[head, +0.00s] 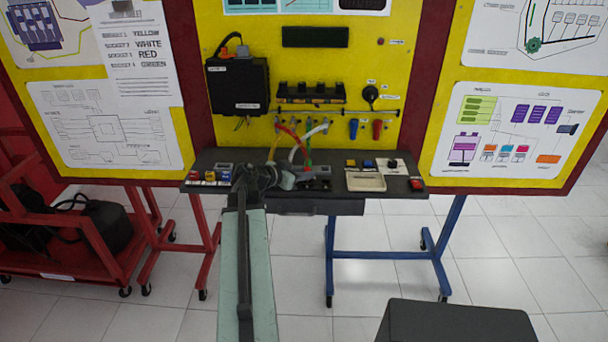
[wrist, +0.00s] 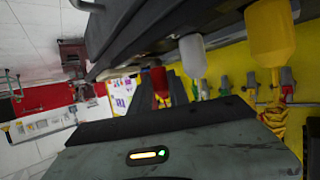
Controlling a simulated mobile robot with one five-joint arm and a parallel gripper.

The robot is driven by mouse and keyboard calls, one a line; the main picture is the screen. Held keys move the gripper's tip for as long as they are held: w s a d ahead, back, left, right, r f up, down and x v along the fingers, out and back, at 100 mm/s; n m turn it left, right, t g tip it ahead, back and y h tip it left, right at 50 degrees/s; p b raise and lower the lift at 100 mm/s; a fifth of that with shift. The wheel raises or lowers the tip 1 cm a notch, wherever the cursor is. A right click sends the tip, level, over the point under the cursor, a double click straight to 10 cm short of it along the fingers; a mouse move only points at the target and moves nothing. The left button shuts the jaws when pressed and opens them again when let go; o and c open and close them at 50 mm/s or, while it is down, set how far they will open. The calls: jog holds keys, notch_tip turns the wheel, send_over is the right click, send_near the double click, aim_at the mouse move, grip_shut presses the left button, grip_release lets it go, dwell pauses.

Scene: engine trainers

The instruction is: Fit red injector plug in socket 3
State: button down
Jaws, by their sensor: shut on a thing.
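My gripper (head: 264,178) is low over the grey bench, left of the dark socket block (head: 316,182). In the wrist view my dark fingers (wrist: 180,88) are shut on the red injector plug (wrist: 159,78), whose wire trails off it. The red plug is close to the dark socket bar (wrist: 150,38); I cannot tell whether it touches it or which socket it faces. A yellow plug (wrist: 272,36) and a white plug (wrist: 192,55) stand at the bar nearer the camera. My arm hides part of the bench, and the sockets' openings are hidden.
The yellow board (head: 345,105) rises behind the bench, with several coloured cables (head: 297,142) hanging to it. A black box (head: 238,87) is on the board. A pale tray (head: 365,183) and switches lie right; small coloured parts (head: 210,177) sit left. A dark box (head: 455,322) stands front right.

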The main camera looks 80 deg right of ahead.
jog(key=shift+f+b, duration=0.9)
jog(key=shift+b, duration=0.05)
jog(key=c, duration=1.5)
grip_release()
jog(key=shift+r, duration=0.15)
jog(key=shift+r+p+v, duration=0.15)
jog(key=shift+p+v, duration=0.45)
jog(key=shift+v, duration=0.35)
jog(key=shift+r+p+v, duration=0.2)
jog(key=shift+p+v, duration=0.4)
jog(key=shift+v, duration=0.3)
jog(key=shift+w+a+r, duration=0.2)
jog(key=shift+a, duration=0.1)
notch_tip(320, 180, up, 5)
jog(key=p, duration=0.5)
jog(key=shift+r+p, duration=0.1)
jog(key=shift+p, duration=0.2)
